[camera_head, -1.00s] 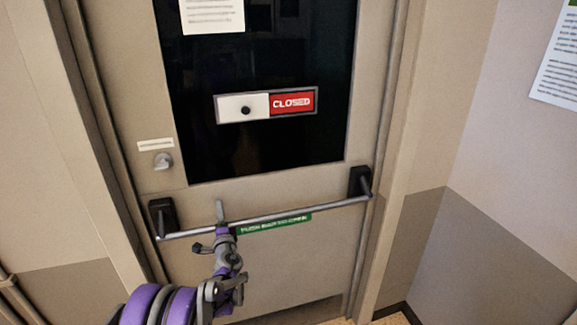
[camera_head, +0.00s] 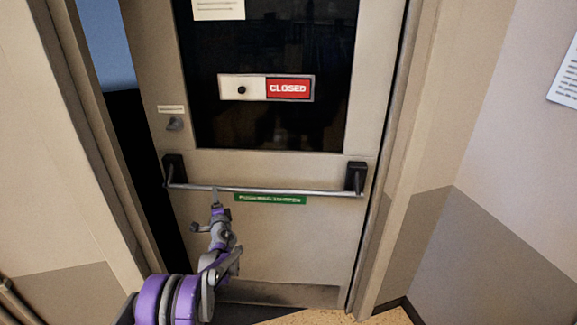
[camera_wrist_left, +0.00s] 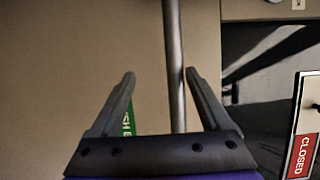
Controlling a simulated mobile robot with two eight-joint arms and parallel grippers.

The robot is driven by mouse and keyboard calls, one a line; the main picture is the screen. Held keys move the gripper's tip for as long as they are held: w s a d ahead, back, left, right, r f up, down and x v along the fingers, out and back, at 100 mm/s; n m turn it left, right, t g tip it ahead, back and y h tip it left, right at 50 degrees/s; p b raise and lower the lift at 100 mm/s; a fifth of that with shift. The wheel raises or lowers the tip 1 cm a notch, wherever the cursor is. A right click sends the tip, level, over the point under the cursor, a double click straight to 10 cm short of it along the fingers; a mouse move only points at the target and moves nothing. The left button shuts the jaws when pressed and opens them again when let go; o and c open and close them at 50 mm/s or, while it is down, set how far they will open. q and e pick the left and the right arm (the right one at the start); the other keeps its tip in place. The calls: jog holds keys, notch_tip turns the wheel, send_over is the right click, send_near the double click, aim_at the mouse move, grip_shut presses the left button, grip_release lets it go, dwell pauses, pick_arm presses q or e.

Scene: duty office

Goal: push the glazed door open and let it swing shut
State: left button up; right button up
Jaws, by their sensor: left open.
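The glazed door (camera_head: 150,80) stands ajar, swung away from me, with a dark gap along its left edge. Its dark glass pane (camera_head: 270,40) carries a slider sign (camera_head: 266,87) reading CLOSED. A metal push bar (camera_head: 290,191) runs across the door below the glass, between two black brackets. My left gripper (camera_head: 215,197) is at the left part of the bar. In the left wrist view the open fingers (camera_wrist_left: 158,85) are on either side of the bar (camera_wrist_left: 174,60), with no grip on it. I cannot tell whether they touch it. My right gripper is not in view.
The door frame (camera_head: 392,180) and wall stand close on the right. The left jamb (camera_head: 95,150) borders the opening, where a blue surface (camera_head: 100,45) and darkness show beyond. A round knob (camera_head: 175,124) sits above the bar's left bracket. Some floor (camera_head: 375,316) shows at the bottom right.

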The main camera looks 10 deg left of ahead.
pick_arm(q)
jog(key=r+v, duration=0.3)
jog(key=v, duration=1.7)
jog(key=w+d+r+v, duration=0.1)
jog(key=r+v, duration=0.2)
jog(key=v, duration=1.7)
jog(key=s+a+f+n+g+h, duration=0.2)
jog(key=s+a+f+n+g, duration=0.1)
jog(key=s+f+n+g, duration=0.3)
jog(key=s+d+n+g+h, duration=0.3)
jog(key=s+d+n+h, duration=0.2)
jog(key=s+d, duration=0.5)
jog(key=s+h, duration=0.1)
jog(key=h, duration=0.1)
jog(key=shift+d+f+n+g+h, duration=0.15)
jog(key=shift+f+n+g+h, duration=0.15)
jog(key=shift+f+g, duration=0.1)
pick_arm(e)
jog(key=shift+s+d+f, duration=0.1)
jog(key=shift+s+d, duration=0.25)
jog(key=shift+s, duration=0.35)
